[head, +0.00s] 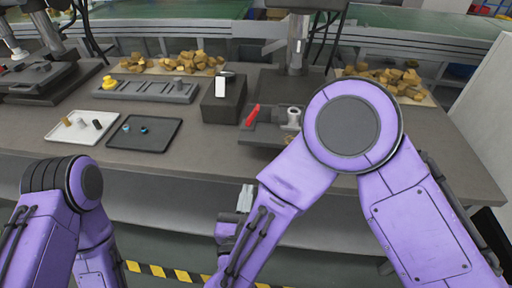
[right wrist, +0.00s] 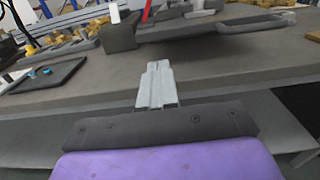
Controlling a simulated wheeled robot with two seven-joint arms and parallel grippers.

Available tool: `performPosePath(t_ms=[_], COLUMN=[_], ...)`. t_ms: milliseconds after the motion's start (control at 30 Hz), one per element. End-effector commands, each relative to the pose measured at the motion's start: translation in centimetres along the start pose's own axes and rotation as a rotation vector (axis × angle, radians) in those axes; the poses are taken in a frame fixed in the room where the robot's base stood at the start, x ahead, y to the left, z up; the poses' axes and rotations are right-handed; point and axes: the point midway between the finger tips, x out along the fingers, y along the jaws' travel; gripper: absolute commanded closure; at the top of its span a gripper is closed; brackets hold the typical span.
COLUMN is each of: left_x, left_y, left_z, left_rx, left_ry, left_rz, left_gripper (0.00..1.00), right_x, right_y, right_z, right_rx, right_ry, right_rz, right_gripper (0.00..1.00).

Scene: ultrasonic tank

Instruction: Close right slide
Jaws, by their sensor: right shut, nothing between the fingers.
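The right station's dark slide (head: 258,136) is on the bench, partly hidden by my right arm. A red handle (head: 253,115) and a pale metal ring-shaped part (head: 293,118) stand at it. The right wrist view shows the slide as a dark flat plate (right wrist: 190,28) with a loop-like handle (right wrist: 268,22) at its right, overhanging the bench's near part. How far it is out I cannot tell. My right gripper (head: 246,196) is shut and empty, in front of the bench's near edge and apart from the slide; its fingers also show in the right wrist view (right wrist: 158,72). My left gripper is out of view.
A dark block (head: 222,100) with a white piece stands left of the slide. A white tray (head: 70,138) and a black tray (head: 160,145) hold small parts. Yellowish pieces (head: 400,80) lie at the back. The bench front (head: 200,170) is clear.

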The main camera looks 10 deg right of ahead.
Motion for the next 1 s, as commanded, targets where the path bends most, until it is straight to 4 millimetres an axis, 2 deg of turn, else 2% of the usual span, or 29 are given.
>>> performPosePath(t_ms=[167,400,600,800,1000], left_x=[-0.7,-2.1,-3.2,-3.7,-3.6], left_y=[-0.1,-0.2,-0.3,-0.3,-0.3], left_z=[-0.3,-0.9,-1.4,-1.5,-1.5], left_rx=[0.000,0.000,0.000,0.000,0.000], left_ry=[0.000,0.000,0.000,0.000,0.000], left_rz=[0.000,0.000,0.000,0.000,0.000], left_gripper=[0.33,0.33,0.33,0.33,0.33], right_x=[2.5,7.9,11.7,13.6,13.8], right_y=[-0.1,-0.2,-0.2,-0.2,-0.1], right_z=[0.3,0.3,0.3,0.1,0.0], right_rx=[0.016,0.013,0.011,0.010,0.010], right_ry=[0.001,0.001,0.000,0.000,0.000], right_rz=[-0.010,-0.009,-0.008,-0.006,-0.005], right_gripper=[1.00,1.00,1.00,1.00,1.00])
